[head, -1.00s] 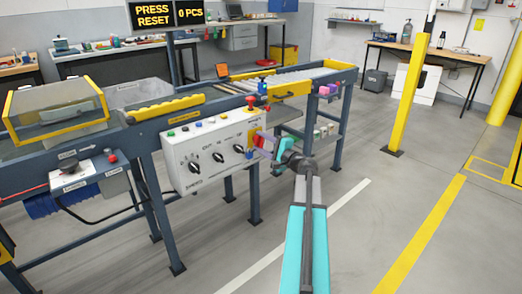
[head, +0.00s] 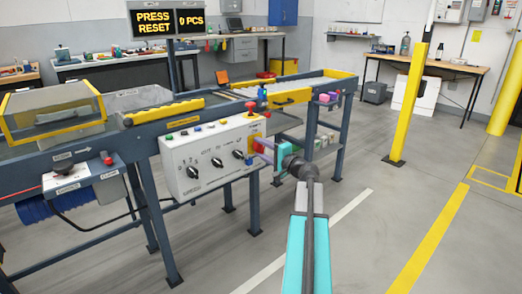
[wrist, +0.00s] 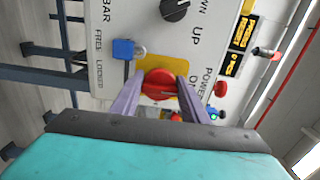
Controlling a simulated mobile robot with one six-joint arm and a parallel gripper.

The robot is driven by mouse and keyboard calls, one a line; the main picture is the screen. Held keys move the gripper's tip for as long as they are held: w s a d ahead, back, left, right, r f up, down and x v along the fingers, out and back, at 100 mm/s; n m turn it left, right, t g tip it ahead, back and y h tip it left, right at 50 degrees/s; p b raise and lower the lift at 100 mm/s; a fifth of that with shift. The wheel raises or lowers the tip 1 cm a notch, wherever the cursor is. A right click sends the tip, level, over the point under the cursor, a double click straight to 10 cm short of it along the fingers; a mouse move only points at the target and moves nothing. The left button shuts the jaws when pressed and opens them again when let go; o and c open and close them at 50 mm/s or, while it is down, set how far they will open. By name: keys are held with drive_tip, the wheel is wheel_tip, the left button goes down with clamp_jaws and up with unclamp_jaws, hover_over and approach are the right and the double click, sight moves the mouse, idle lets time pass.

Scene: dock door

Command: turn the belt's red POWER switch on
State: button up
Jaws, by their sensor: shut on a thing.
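The red POWER switch (wrist: 159,84) is a round knob on a yellow plate (wrist: 148,64) of the white control box (head: 205,160). The words POWER and ON are printed beside it in the wrist view. My gripper (wrist: 160,80) has its two purple fingers on either side of the knob, closed on it. In the head view my gripper (head: 264,149) reaches the right end of the box, and the switch (head: 257,144) is partly hidden by the fingers. The knob's exact turn angle is hard to read.
A blue padlock (wrist: 124,49) hangs close beside the switch. Black dials (head: 192,172) and small buttons are on the same box. A red mushroom button (head: 251,106) stands above it. The display (head: 153,22) reads PRESS RESET. A yellow post (head: 410,105) stands at right; floor between is clear.

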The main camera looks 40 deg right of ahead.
drive_tip(key=o, duration=1.1)
drive_tip(key=shift+c, duration=0.2)
drive_tip(key=shift+s, duration=0.15)
drive_tip(key=s+a+p, duration=0.1)
drive_tip(key=s+p, duration=0.2)
drive_tip(key=s, duration=1)
drive_tip(key=shift+s, duration=0.25)
